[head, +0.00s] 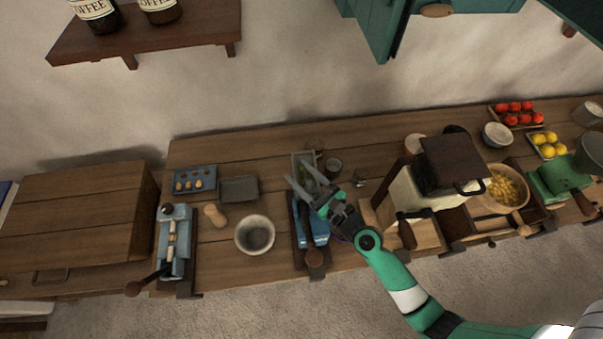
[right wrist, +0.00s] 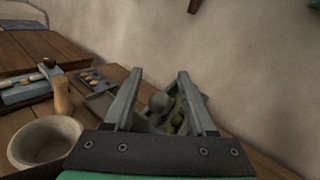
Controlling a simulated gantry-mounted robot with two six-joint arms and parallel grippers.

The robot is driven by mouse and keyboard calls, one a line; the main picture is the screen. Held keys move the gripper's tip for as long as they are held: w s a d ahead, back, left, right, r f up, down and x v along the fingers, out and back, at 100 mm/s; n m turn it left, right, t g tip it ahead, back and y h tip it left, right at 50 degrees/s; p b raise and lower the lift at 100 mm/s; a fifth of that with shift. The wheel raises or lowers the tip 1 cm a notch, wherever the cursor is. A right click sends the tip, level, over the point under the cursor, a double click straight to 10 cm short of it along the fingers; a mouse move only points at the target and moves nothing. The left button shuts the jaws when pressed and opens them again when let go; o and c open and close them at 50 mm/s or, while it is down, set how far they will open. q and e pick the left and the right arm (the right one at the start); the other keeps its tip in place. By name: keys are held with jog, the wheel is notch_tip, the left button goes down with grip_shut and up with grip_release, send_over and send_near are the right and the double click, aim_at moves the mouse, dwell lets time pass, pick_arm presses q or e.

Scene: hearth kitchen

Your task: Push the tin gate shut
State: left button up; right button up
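My right gripper (head: 297,172) reaches in from the lower right over the middle of the counter, fingers apart. In the right wrist view its two fingers (right wrist: 160,73) are spread, with nothing held between them. Beyond and below them is a small grey tin (head: 302,158) with green items in it; it also shows in the right wrist view (right wrist: 200,99), partly hidden by a finger. A blue device (head: 304,226) with a brown knob lies under the gripper, partly covered. I cannot make out clearly which part is the tin gate, or whether it is open. My left gripper is not in view.
A pale bowl (head: 255,235), a wooden shaker (head: 214,215) and a grey tray (head: 239,189) stand left of the gripper. A blue lever device (head: 174,245) is further left. A boxy mill (head: 452,165) and a bowl of yellow pieces (head: 505,188) stand to the right.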

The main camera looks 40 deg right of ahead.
grip_shut()
dwell(0.7)
dwell(0.5)
